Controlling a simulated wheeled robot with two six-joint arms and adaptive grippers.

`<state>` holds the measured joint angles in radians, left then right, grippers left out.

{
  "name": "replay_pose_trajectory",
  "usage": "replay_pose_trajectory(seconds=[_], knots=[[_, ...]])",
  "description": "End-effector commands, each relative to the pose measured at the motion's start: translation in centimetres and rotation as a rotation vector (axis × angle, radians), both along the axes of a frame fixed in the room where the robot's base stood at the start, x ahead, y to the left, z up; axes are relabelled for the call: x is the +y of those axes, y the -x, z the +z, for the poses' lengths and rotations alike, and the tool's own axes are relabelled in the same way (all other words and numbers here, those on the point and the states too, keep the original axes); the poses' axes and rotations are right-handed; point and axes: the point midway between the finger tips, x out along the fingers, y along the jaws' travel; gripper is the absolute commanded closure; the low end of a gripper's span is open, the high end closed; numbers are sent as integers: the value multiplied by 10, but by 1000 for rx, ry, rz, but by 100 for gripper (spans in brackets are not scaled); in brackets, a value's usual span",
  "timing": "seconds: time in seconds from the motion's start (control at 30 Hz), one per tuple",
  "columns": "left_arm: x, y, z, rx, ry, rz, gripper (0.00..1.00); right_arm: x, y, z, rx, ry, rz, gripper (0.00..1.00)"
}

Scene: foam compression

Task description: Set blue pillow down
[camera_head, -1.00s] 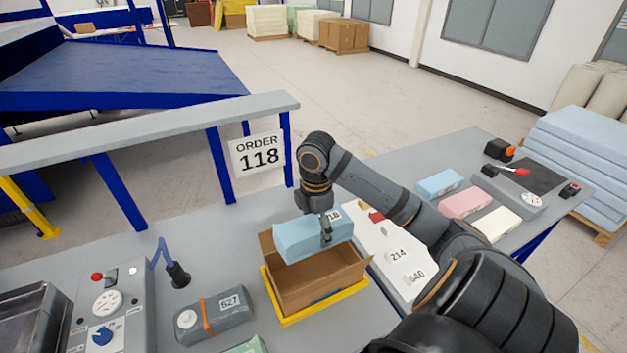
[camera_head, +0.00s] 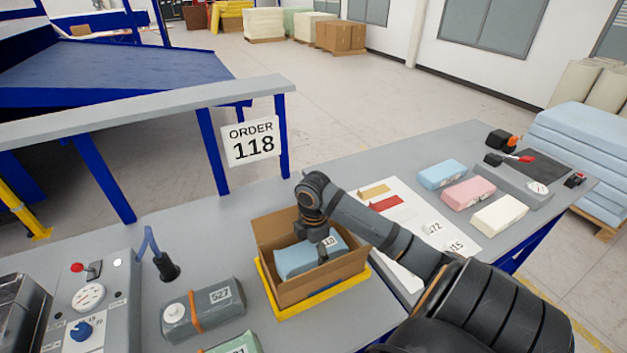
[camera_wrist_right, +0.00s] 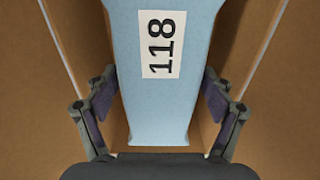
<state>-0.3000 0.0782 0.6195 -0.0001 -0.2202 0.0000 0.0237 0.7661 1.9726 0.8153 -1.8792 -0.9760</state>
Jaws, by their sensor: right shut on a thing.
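The blue pillow (camera_head: 292,262) is a light blue block inside the open cardboard box (camera_head: 318,291). In the right wrist view the pillow (camera_wrist_right: 168,100) carries a white label reading 118, with brown box walls on both sides. My right gripper (camera_head: 322,246) reaches down into the box with its fingers around the pillow. In the wrist view its two fingers (camera_wrist_right: 160,104) stand at either side of the pillow's near end. Whether the pillow touches the box floor is hidden. My left gripper is not in view.
The box sits on a yellow-edged base (camera_head: 267,288). A grey strapped package labelled 527 (camera_head: 203,312) lies to its left, near a control panel (camera_head: 103,290). Blue (camera_head: 442,174), pink (camera_head: 468,192) and cream (camera_head: 500,213) blocks lie at right. An ORDER 118 sign (camera_head: 250,144) stands behind.

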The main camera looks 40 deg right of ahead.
Motion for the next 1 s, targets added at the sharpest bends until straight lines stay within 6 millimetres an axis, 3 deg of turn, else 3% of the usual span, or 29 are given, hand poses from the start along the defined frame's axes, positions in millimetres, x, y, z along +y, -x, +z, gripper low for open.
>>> replay_pose_trajectory(seconds=[0.27,0.63,0.67,0.77,1.0], knots=[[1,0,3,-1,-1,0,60,0,1,-35,3,-1,-1,39],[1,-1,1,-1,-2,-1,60,0,0,-41,1,0,0,39],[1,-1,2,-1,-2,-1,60,0,0,-40,1,0,0,14],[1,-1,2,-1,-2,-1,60,0,0,-40,1,0,0,0],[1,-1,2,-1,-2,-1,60,0,0,-39,1,1,0,0]])
